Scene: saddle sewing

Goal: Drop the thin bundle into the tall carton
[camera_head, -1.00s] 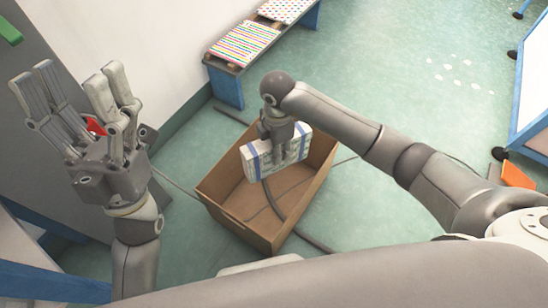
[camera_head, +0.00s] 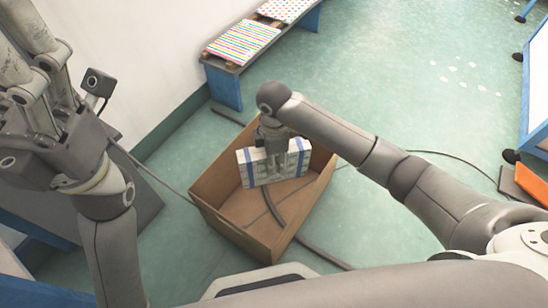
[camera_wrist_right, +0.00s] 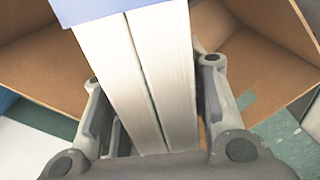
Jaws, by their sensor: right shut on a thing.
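The thin bundle (camera_head: 256,170) is a white stack with blue bands. My right gripper (camera_head: 285,166) is shut on it, with one finger on each side in the right wrist view (camera_wrist_right: 155,85). The brown open-topped carton (camera_head: 232,232) stands on the floor. The bundle is upright over its opening toward the far side; I cannot tell whether its lower edge is below the rim. Cardboard walls show around the bundle in the right wrist view. My left gripper (camera_head: 50,75) is open at the upper left, partly cut off by the picture edge, away from the carton.
A low blue-legged bench (camera_head: 235,50) with patterned stacks stands behind the carton by the white wall. A grey cable (camera_head: 325,258) lies along the floor near the carton. An orange object (camera_head: 530,183) is at the right edge. Green floor right of the carton is mostly clear.

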